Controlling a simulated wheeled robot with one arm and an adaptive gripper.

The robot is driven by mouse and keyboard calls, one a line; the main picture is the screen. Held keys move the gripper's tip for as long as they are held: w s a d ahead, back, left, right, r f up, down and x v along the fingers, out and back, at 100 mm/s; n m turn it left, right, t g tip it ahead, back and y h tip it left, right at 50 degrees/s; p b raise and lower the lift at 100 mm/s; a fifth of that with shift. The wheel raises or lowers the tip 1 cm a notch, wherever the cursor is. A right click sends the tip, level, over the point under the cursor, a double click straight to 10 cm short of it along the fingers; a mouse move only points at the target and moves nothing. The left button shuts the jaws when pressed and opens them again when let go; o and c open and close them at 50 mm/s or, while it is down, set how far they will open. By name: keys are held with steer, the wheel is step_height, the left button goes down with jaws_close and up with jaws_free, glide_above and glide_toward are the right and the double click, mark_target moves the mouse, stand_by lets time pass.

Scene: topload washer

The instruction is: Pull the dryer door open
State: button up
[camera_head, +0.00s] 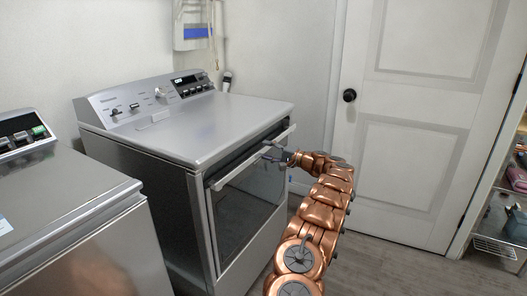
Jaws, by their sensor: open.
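The silver dryer (200,125) stands left of the middle, its front turned to the right. Its door (245,208) has a dark glass panel and a long bar handle (235,171) along the top edge. A dark gap shows between the door's top and the body, so the door looks slightly tilted out. My gripper (271,152) is open at the handle, right of its middle. The fingertips are small here, and I cannot tell whether they touch the bar.
A second silver appliance (60,215) stands close at the left front. A white room door (410,130) with a black knob (349,95) is behind my arm. A shelf (495,235) with items is at the right edge. The wooden floor (385,272) between is clear.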

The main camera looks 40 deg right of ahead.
steer(key=shift+x, duration=0.9)
jaws_close()
steer(key=shift+f, duration=0.1)
